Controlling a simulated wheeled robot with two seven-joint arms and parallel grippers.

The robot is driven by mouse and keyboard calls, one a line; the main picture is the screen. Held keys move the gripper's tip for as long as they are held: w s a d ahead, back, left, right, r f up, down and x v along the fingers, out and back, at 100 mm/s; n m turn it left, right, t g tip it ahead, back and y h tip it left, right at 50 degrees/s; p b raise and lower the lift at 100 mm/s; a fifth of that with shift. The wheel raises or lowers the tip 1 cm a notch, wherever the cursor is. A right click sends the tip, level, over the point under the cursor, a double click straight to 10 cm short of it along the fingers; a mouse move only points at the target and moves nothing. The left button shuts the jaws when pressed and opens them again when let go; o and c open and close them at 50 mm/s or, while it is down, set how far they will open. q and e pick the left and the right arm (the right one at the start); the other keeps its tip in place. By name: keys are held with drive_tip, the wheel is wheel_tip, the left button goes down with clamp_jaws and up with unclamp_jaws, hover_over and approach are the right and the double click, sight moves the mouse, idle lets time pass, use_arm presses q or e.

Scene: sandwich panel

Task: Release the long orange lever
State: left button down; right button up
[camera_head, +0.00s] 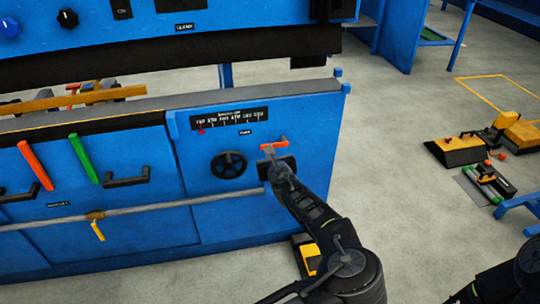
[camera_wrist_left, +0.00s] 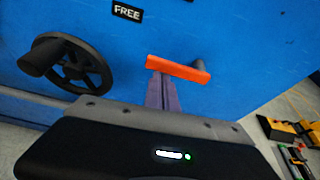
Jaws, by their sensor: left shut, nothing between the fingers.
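An orange lever (camera_head: 274,144) sticks out from the right end of the blue panel, near a black handwheel (camera_head: 228,165). In the left wrist view the orange lever (camera_wrist_left: 178,69) is a flat bar lying nearly level on a dark pivot at its right end, under a "FREE" label (camera_wrist_left: 127,12). My left gripper (camera_head: 271,157) is shut and empty, its fingers (camera_wrist_left: 160,90) just below the lever's left part. I cannot tell whether they touch it. Another long orange-red lever (camera_head: 36,165) leans on the panel's left part. My right gripper is out of view.
A green lever (camera_head: 83,158) and black handles (camera_head: 127,178) are on the panel's left. A grey pipe (camera_head: 150,208) with a yellow valve handle (camera_head: 98,231) runs across the front. The grey floor to the right is mostly free, with yellow-black equipment (camera_head: 455,151) farther off.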

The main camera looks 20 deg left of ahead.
use_arm(q)
wheel_tip(320, 180, down, 4)
drive_tip(key=b, duration=0.4)
drive_tip(key=p+v, duration=0.2)
drive_tip(key=v, duration=0.8)
